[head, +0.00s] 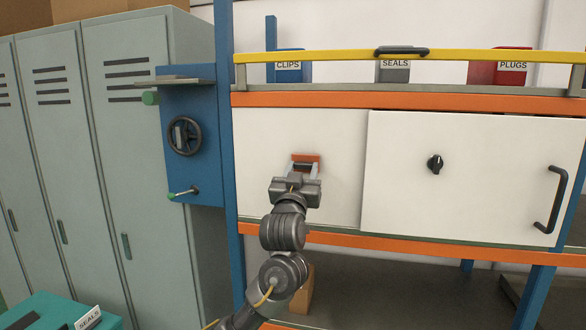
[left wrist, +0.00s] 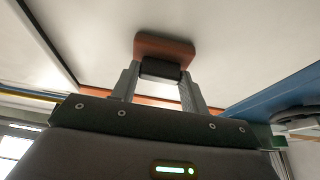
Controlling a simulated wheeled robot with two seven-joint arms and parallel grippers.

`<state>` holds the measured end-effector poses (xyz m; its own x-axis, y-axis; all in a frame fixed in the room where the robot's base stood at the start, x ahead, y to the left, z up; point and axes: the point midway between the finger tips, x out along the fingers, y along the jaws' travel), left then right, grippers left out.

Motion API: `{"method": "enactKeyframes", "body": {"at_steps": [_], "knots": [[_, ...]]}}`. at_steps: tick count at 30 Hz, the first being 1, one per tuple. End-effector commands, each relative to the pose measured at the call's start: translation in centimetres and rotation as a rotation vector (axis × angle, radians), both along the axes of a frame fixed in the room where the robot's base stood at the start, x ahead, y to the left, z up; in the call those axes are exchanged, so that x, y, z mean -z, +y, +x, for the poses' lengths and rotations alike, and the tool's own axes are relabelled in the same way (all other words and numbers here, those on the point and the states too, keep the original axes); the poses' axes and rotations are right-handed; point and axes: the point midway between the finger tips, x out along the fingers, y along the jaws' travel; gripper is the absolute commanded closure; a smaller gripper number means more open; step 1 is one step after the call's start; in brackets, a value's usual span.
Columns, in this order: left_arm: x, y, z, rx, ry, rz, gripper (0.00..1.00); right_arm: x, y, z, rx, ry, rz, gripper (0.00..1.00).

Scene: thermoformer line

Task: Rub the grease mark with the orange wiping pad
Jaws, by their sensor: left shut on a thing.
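My left gripper (head: 302,174) is shut on the orange wiping pad (head: 306,158) by its dark grip block. The pad is held up against, or very close to, the white left panel (head: 338,130) of the cabinet front. In the left wrist view the pad (left wrist: 165,46) lies flat toward the white surface, with the dark grip (left wrist: 160,69) between the two fingers. I cannot tell whether it touches the panel. No grease mark shows in either view; it may be hidden behind the pad or gripper. My right gripper is not in view.
A white door with a black knob (head: 435,164) and a dark handle (head: 551,199) is to the right. A yellow rail (head: 350,56) runs above, before bins labelled clips, seals and plugs. A blue panel with a handwheel (head: 184,135) and grey lockers (head: 130,140) stand left.

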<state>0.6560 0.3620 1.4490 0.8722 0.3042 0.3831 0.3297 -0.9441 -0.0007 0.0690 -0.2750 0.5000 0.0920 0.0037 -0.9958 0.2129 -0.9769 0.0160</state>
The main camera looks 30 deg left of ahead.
Motion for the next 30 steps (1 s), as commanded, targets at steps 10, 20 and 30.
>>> {"method": "enactKeyframes", "body": {"at_steps": [10,20,30], "knots": [[0.0,-1.0,0.3,-0.002,0.002,-0.001,0.74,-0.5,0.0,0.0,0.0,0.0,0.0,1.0],[0.0,-0.3,0.2,-0.004,0.001,0.0,0.74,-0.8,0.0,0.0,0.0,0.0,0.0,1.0],[0.0,2.4,-0.9,-0.004,0.001,0.0,0.74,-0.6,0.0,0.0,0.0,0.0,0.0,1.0]]}}
